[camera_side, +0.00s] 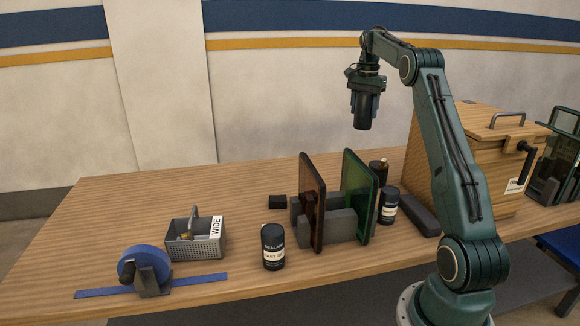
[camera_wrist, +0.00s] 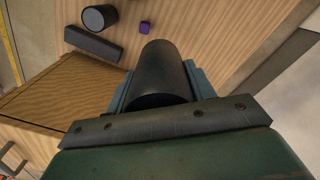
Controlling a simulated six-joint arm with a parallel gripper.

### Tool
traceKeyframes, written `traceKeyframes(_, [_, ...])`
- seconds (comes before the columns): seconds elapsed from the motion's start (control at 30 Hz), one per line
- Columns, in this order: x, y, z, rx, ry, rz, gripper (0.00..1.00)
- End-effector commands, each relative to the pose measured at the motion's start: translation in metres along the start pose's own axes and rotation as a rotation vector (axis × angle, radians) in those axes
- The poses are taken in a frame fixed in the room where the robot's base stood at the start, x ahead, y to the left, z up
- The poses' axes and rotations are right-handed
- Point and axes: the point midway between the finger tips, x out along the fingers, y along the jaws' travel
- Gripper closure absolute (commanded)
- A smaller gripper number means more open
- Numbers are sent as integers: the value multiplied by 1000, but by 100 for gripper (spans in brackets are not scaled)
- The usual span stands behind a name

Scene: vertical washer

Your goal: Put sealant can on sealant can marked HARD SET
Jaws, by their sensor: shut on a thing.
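My gripper (camera_side: 364,105) is shut on a dark sealant can (camera_side: 362,118), held high above the table; this can also fills the middle of the wrist view (camera_wrist: 158,72). A dark can with a white label (camera_side: 388,207) stands upright right of the green panel; its label is too small to read. A dark can beside a bar in the wrist view (camera_wrist: 98,18) appears to be the same one. Another dark can (camera_side: 272,248) stands upright near the front, its label seeming to read FAST SET. I cannot read HARD SET anywhere.
A rack holds a brown panel (camera_side: 312,203) and a green panel (camera_side: 358,197) upright. A brown bottle (camera_side: 378,171), dark bar (camera_side: 420,215) and wooden box (camera_side: 480,150) stand to the right. A purple block (camera_wrist: 144,27) shows too.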

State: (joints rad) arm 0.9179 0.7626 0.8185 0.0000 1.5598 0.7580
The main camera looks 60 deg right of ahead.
Motion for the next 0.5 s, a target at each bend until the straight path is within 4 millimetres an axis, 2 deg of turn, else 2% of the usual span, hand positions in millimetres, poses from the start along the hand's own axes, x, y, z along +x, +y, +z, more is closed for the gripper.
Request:
traceKeyframes(0.1, [-16,21,6,-13,2,-2,82])
traceKeyframes(0.5, [-46,90,35,-63,2,-2,82])
